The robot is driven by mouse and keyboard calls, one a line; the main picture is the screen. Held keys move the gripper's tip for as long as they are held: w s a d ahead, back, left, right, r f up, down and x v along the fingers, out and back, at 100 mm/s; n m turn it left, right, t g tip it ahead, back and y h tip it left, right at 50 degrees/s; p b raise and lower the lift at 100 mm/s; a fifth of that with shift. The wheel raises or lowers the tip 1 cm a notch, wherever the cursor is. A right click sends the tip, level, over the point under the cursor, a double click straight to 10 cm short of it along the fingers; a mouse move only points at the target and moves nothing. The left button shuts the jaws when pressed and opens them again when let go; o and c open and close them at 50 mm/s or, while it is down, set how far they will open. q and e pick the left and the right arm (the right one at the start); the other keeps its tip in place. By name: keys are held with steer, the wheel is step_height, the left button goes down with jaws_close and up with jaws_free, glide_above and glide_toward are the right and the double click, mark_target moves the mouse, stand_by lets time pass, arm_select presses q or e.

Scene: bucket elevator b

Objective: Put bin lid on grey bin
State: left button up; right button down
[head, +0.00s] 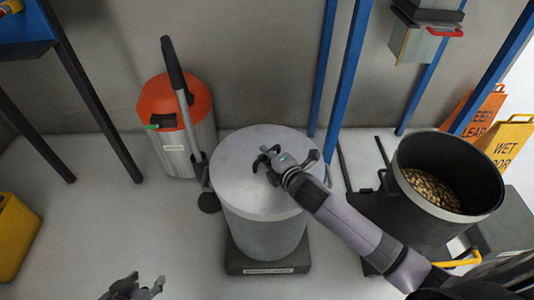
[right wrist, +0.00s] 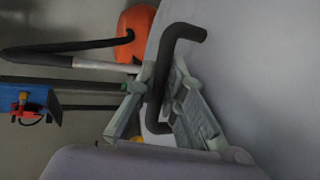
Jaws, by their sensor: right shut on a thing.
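The round light-grey bin lid (head: 245,185) covers the top of the grey bin (head: 262,240) in the head view. It looks flush with the rim, but I cannot tell if a small gap remains. My right gripper (head: 268,160) is over the lid's middle. In the right wrist view, its fingers (right wrist: 155,115) are shut around the lid's dark bent handle (right wrist: 183,38), beside the pale lid surface (right wrist: 260,70). My left gripper (head: 145,287) is at the bottom edge of the head view, its fingers apart and empty.
The grey bin stands on a dark base (head: 270,266). An orange-topped vacuum (head: 178,105) stands behind left. A dark bucket (head: 455,180) of grain-like pieces is right, near yellow and orange signs (head: 508,142). Blue posts (head: 347,85) rise behind. A yellow container (head: 15,235) is far left.

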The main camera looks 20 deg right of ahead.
steer(key=c, duration=1.6)
jaws_free()
steer(key=shift+s+f, duration=0.15)
